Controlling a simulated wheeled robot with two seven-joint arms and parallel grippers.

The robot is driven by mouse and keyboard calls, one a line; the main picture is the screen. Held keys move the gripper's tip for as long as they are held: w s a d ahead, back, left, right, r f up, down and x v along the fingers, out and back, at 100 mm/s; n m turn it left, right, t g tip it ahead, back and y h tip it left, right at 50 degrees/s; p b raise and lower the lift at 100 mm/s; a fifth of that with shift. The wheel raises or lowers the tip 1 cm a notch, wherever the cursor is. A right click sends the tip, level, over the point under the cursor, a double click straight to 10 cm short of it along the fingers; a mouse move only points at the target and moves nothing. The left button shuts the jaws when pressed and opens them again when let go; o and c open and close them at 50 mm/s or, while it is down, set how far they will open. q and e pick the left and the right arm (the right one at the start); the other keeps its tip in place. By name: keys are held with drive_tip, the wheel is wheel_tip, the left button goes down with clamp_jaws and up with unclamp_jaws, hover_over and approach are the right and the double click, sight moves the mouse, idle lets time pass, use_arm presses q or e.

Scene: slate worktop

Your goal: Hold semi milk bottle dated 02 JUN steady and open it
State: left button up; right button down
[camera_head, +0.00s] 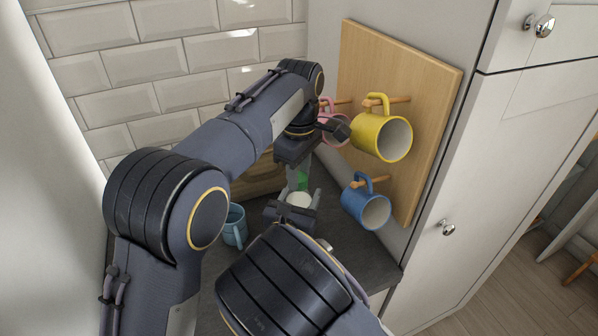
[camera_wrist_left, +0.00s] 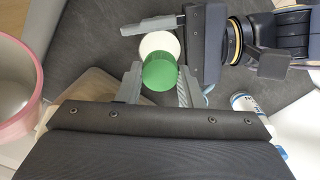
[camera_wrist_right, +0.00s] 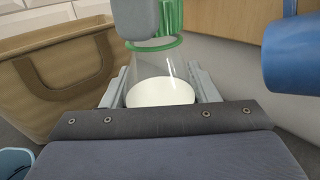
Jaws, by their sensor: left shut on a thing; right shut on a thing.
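The milk bottle (camera_head: 299,199) stands on the slate worktop, clear-walled with white milk inside; its body also shows in the right wrist view (camera_wrist_right: 160,92). Its green cap (camera_wrist_left: 160,72) sits at the top, above a green neck ring (camera_wrist_right: 155,46). My right gripper (camera_head: 301,206) is shut around the bottle body, one finger on each side. My left gripper (camera_wrist_left: 158,82) comes from above and is shut on the cap. I cannot tell whether the cap is free of the ring. The date is not readable.
A yellow mug (camera_head: 383,136), a pink mug (camera_head: 334,128) and a blue mug (camera_head: 366,206) hang on the wooden board (camera_head: 400,75) at the right. A teal mug (camera_head: 234,226) stands left. A brown basket (camera_wrist_right: 60,90) is behind. A white-and-blue labelled container (camera_wrist_left: 246,106) is nearby.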

use_arm(q)
drive_tip(key=o, duration=1.1)
drive_tip(key=shift+c, duration=0.2)
